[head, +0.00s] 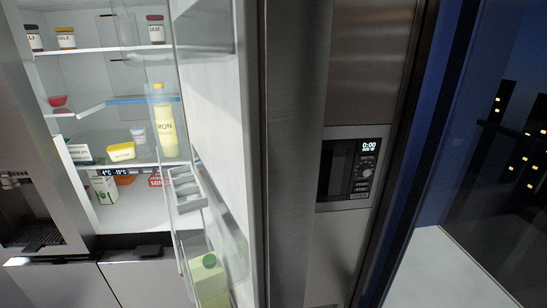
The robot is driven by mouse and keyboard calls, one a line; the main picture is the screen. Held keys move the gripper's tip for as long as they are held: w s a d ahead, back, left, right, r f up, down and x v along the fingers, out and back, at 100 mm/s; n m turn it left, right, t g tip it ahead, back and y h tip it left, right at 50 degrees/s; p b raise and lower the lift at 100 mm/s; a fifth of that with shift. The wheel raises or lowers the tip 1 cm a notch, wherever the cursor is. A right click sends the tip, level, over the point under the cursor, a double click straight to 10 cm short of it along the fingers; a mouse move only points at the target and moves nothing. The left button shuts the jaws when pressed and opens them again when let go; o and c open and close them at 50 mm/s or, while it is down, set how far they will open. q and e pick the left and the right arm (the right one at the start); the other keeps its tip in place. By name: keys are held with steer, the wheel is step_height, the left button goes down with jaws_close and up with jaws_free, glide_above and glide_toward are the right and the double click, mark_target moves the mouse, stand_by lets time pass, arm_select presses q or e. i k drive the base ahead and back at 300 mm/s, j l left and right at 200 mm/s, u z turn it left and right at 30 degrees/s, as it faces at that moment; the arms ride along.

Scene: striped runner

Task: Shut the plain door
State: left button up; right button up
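The plain door (295,150) stands wide open, its brushed steel side running from top to bottom of the head view near the middle. Its pale inner side (217,95) faces left towards the fridge interior (110,75). Clear bins on this inner side hold an egg tray (186,190) and a green carton (208,278). No handle can be made out on the plain door. Neither of my grippers is in view.
Shelves inside hold jars, a yellow bottle (164,122) and food packs. A steel panel with a dispenser (30,205) is at the left. Steel drawer fronts (145,280) lie below. A built-in microwave (348,170) and a dark window (505,150) are at the right.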

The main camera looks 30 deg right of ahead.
mark_target(252, 75)
steer(key=i+l, duration=0.1)
steer(key=l, duration=0.3)
steer(key=i+l+u, duration=0.15)
steer(key=l, duration=0.65)
steer(key=i+u, duration=0.05)
